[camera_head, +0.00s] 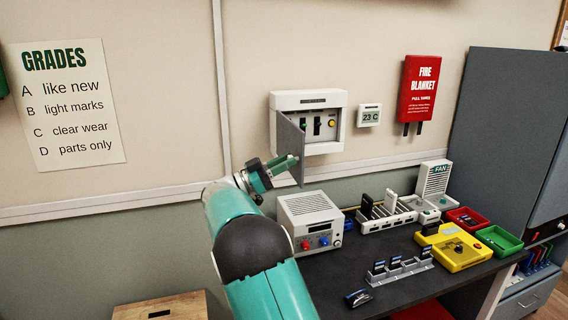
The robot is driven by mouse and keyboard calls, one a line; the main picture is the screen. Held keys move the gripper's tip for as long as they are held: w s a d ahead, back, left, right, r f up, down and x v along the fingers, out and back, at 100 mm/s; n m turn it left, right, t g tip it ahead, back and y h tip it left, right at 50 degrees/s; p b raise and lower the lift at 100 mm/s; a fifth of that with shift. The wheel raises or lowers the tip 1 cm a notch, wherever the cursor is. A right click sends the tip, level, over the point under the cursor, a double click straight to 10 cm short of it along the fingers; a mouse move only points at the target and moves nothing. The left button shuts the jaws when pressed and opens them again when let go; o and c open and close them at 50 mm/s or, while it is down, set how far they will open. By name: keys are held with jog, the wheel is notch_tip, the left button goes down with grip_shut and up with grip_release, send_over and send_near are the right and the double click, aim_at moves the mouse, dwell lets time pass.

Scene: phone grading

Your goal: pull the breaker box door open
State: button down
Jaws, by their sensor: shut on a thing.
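The white breaker box (338,98) is mounted on the wall above the bench. Its grey door (289,146) stands swung open on the left side, showing dark switches and a yellow round button inside. My teal arm reaches up from the bottom middle. My gripper (292,161) is at the lower part of the door and is shut on it, seemingly at its free edge or handle. The exact grip point is too small to make out.
Below the box, a dark bench (392,302) holds a white power unit (310,222), a rack (386,218), a yellow device (455,247), and red and green trays. A thermostat (369,115) and red fire blanket (419,88) hang right of the box.

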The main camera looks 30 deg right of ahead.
jog(key=shift+d, duration=0.1)
jog(key=c, duration=1.2)
grip_release()
jog(key=shift+c, duration=0.2)
jog(key=v, duration=1.3)
jog(key=shift+a, duration=0.4)
jog(key=shift+w+f, duration=0.1)
